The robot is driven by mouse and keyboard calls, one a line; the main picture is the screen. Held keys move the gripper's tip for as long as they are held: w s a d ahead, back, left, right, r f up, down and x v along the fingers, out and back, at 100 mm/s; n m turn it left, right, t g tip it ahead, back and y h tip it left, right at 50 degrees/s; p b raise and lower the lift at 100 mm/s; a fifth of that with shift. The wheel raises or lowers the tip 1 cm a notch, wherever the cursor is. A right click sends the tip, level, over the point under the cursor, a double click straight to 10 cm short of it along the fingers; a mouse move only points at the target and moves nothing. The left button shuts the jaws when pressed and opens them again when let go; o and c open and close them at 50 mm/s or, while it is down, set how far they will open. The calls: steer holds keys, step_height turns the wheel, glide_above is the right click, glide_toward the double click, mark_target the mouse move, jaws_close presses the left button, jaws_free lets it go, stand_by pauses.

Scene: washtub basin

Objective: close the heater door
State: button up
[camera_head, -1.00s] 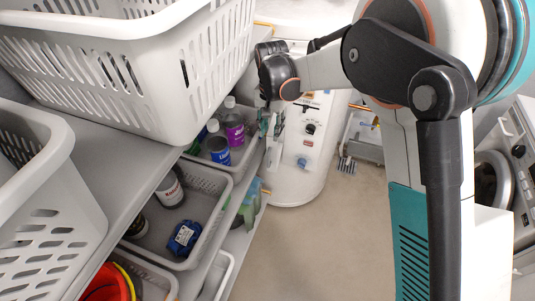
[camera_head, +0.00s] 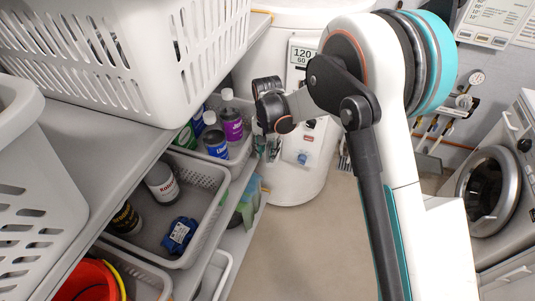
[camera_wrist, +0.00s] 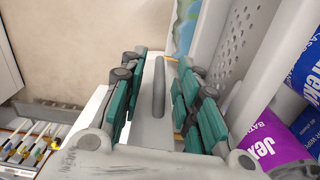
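The white cylindrical heater (camera_head: 298,185) stands at the back, with a display and a panel with small knobs on its front. In the wrist view, a white panel with a grey bar handle (camera_wrist: 158,88) lies between my fingers; it looks like the heater door. My gripper (camera_wrist: 157,78) has its green-padded fingers apart on either side of the handle, with gaps visible. In the head view my gripper (camera_head: 268,147) is small, close to the heater's front left. My wrist hides part of the heater, so how far the door stands open is unclear.
A shelf (camera_head: 110,150) on the left holds white laundry baskets (camera_head: 150,60). Grey bins (camera_head: 190,185) with bottles sit below, close to my gripper. A washing machine (camera_head: 500,190) stands at the right. The floor (camera_head: 300,250) in front of the heater is clear.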

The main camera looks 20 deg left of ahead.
steer(key=shift+f, duration=0.3)
jaws_close()
steer(key=shift+d, duration=0.1)
